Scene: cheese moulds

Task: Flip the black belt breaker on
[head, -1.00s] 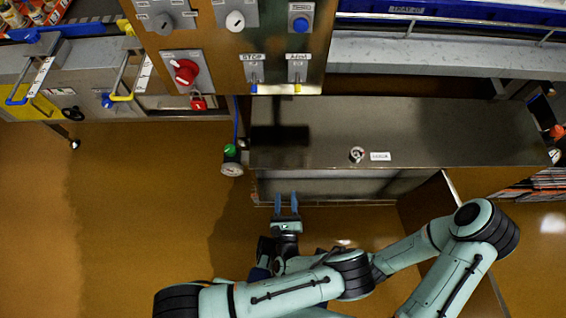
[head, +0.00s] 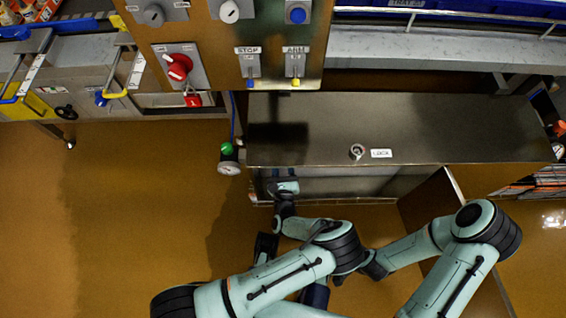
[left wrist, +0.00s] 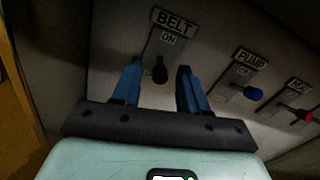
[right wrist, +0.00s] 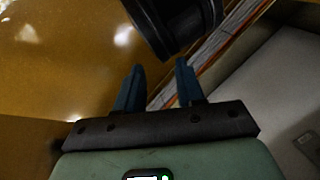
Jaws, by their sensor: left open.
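The black belt breaker (left wrist: 160,74) is a small black-knobbed lever on a grey panel in the left wrist view, under a BELT label (left wrist: 174,21) and an ON mark. Its knob hangs below the ON mark. My left gripper (left wrist: 157,76) is open, its blue fingers on either side of the black knob in the picture; I cannot tell if they touch it. In the head view my left gripper (head: 279,180) reaches under the cabinet top, fingertips hidden. My right gripper (right wrist: 157,77) is open and empty; its fingers are not clear in the head view.
A blue PUMP breaker (left wrist: 252,93) and a red breaker (left wrist: 302,115) sit to the right of the belt one. The cabinet top (head: 330,125) overhangs the opening, and its open door (head: 458,195) stands at the right. A dark cylindrical part is close to my right fingers.

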